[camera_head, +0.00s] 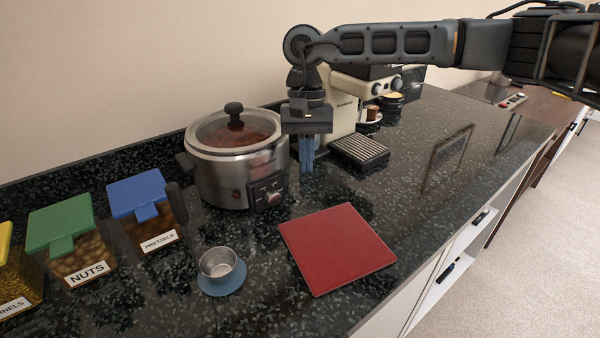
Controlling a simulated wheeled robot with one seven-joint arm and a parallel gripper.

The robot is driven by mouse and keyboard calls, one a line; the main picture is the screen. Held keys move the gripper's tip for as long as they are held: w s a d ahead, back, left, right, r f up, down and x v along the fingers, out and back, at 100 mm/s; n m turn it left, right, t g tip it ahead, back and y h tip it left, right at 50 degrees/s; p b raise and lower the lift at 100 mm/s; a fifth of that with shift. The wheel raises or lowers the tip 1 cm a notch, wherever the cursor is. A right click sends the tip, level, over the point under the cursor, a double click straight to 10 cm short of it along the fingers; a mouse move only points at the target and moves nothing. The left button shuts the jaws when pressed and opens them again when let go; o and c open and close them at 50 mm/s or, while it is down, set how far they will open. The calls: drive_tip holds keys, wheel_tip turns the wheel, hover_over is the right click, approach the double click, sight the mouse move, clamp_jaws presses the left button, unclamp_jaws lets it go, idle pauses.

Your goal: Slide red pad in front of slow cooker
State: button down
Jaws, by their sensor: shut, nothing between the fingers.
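The red pad (337,248) is a flat square lying on the dark speckled counter, close to the counter's front edge. It lies to the right of and nearer than the slow cooker. The slow cooker (222,180) is a round steel pot with a glass lid and black knob. It stands against the back wall, its control panel facing the front right. My gripper (307,167) points down just right of the slow cooker, behind the pad and apart from it. Its fingers are shut and empty. I cannot tell whether the fingertips touch the counter.
A ladle (219,263) rests on a blue coaster (222,284) left of the pad. Bins of nuts (75,245) and pretzels (150,222) stand at the left. A cream coffee machine (341,105) and its drip tray (359,152) are behind my gripper. Counter right of the pad is clear.

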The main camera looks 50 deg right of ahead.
sight(306, 221)
drive_tip(key=p+x, duration=0.1)
drive_tip(key=x, duration=0.7)
drive_tip(key=shift+a+f+p, duration=0.2)
drive_tip(key=shift+f+p, duration=0.15)
drive_tip(key=shift+s+a+f+b, duration=0.1)
drive_tip(key=shift+s+a+b, duration=0.05)
drive_tip(key=shift+b, duration=0.15)
drive_tip(key=shift+s+a+b, duration=0.6)
drive_tip(key=shift+s+a, duration=0.2)
drive_tip(key=shift+a, duration=0.2)
drive_tip(key=shift+s+a, duration=0.15)
drive_tip(key=shift+a, duration=0.05)
